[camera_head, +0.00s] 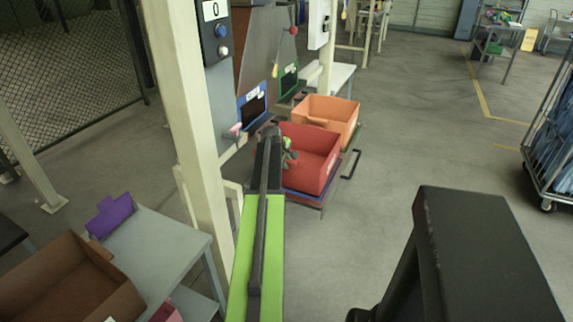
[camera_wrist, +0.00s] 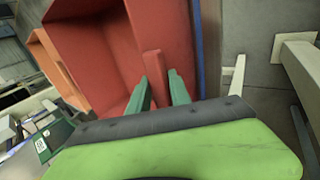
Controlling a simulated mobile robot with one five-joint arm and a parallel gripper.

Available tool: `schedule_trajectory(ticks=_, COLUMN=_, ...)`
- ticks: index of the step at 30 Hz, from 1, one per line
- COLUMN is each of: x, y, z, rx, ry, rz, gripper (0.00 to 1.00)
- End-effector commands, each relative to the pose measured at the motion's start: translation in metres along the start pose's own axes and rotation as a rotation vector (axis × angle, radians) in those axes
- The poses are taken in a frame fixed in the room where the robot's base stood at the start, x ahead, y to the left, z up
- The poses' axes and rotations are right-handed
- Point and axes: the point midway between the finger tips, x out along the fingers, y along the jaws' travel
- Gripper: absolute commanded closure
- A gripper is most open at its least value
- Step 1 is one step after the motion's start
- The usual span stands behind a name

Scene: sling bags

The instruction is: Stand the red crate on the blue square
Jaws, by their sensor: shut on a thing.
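The red crate (camera_head: 318,172) is open-topped and looks upright in the head view, on the near part of a low cart. A blue strip (camera_head: 303,196), seemingly the blue square's edge, shows along its near bottom side; the rest is hidden. I cannot tell whether the crate touches it. My gripper (camera_head: 288,152) is at the crate's left side. In the wrist view its green fingers (camera_wrist: 162,92) are shut on the red tab of the crate (camera_wrist: 110,50). The blue edge (camera_wrist: 197,50) runs beside the crate there.
An orange crate (camera_head: 335,112) stands just behind the red one. A cream post (camera_head: 196,130) is close left of my arm. A grey table (camera_head: 165,248) with a brown box (camera_head: 62,285) is at lower left. A wire trolley (camera_head: 550,150) stands at right. The floor between is clear.

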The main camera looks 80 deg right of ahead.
Motion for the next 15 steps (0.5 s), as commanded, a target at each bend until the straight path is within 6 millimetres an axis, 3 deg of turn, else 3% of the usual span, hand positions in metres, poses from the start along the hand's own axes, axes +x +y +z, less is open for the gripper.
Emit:
schedule_trajectory(ticks=1, x=0.0001, y=0.0008, z=0.0011, rx=0.001, ry=-0.001, rz=0.000, gripper=1.00)
schedule_trajectory(ticks=2, x=0.0004, y=0.0004, z=0.0015, rx=0.002, ry=-0.001, rz=-0.002, gripper=0.72)
schedule_trajectory(ticks=6, x=0.0007, y=0.0012, z=0.0027, rx=0.003, ry=-0.002, rz=-0.001, gripper=0.54)
schedule_trajectory(ticks=15, x=0.0000, y=0.0018, z=0.0035, rx=0.004, ry=-0.003, rz=-0.001, gripper=0.54)
